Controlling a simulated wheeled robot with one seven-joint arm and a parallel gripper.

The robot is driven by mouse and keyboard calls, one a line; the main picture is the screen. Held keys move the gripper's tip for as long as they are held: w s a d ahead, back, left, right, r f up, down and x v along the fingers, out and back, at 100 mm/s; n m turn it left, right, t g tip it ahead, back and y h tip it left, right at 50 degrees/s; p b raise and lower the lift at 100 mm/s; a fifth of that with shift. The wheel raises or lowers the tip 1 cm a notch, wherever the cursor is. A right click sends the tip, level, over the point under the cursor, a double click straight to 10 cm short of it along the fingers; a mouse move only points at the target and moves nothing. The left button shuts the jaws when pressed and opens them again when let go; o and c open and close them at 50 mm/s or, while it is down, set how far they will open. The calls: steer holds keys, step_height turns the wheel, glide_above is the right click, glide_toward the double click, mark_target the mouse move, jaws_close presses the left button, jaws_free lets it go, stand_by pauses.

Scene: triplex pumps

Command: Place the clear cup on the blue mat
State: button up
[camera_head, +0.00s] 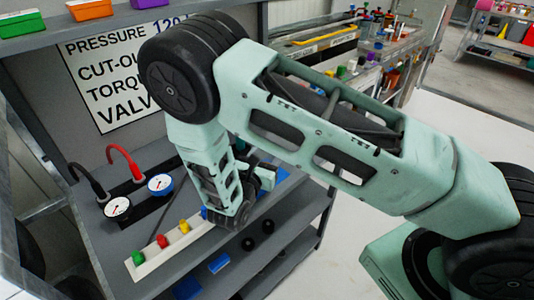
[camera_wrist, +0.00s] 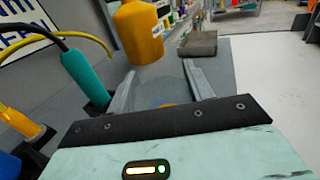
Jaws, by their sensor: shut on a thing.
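My gripper (camera_wrist: 159,68) shows in the wrist view with its two grey fingers apart, one on each side of a faint, see-through rounded shape. This is the clear cup (camera_wrist: 158,92), and the fingers are shut on it. A small orange patch shows at its lower edge. In the head view my arm hides the cup and most of the gripper, which is over the right part of the grey bench. A blue patch (camera_head: 281,175) shows just right of my wrist; I cannot tell for sure that it is the blue mat. No blue mat shows clearly in the wrist view.
A teal upright part (camera_wrist: 86,76) with hoses is close on the left. In the head view, gauges (camera_head: 118,207) and a strip of coloured knobs (camera_head: 162,242) occupy the bench's left part.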

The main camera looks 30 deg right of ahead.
steer(key=shift+f, duration=0.2)
steer(key=o, duration=1)
steer(key=shift+o, duration=0.2)
steer(key=shift+r, duration=0.1)
